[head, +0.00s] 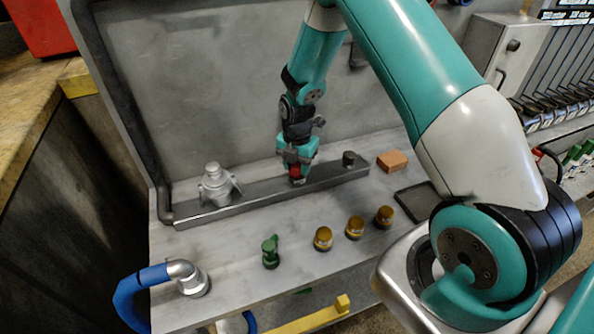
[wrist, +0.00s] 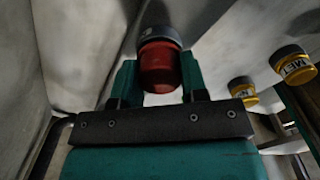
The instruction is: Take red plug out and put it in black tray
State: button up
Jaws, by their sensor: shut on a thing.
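The red plug (head: 295,172) is at the dark metal rail (head: 255,195) on the grey bench in the head view. My gripper (head: 297,166) comes down over it from above. In the wrist view the red plug (wrist: 160,66), with a dark grey end, sits between the two teal fingers of my gripper (wrist: 158,80), which are shut on it. I cannot tell whether the plug is still seated in the rail. The black tray (head: 416,201) lies flat on the bench to the right, partly behind my arm.
A silver fitting (head: 216,186) stands at the rail's left and a dark knob (head: 349,159) near its right end. An orange block (head: 392,160) lies beyond. Several yellow-brown caps (head: 355,227) and a green valve (head: 270,252) stand in front. A blue-handled pipe (head: 150,278) is at the front left.

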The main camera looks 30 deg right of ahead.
jog(key=o, duration=1.1)
jog(key=shift+c, duration=0.2)
jog(key=shift+c, duration=0.2)
